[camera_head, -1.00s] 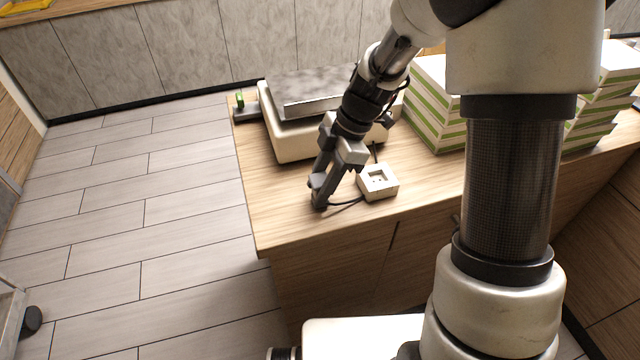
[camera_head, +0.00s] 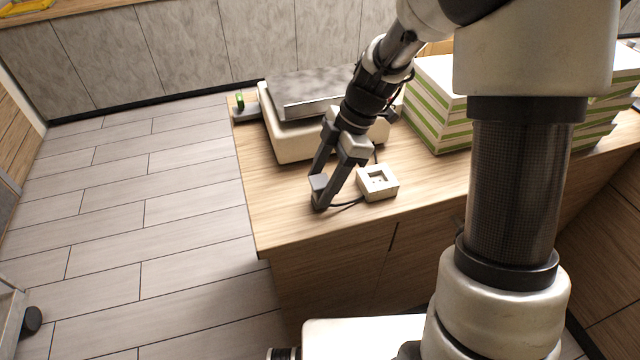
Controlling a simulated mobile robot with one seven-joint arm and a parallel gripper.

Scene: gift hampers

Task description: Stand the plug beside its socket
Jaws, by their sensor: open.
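The white square socket (camera_head: 377,182) lies on the wooden counter near its front edge, with its recessed face up. A dark grey plug (camera_head: 318,184) appears to stand on the counter just left of the socket, apart from it. A dark cord runs from the plug's foot toward the socket. My gripper (camera_head: 322,191) reaches down from above at the plug. Its fingers are open, one behind the plug and one on its right side. The fingers partly hide the plug, and I cannot tell whether they touch it.
A pale scale (camera_head: 290,140) with a metal plate stands behind the gripper. Stacked white and green boxes (camera_head: 436,105) stand to the right. The counter (camera_head: 270,215) is clear left of the plug, up to its left edge.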

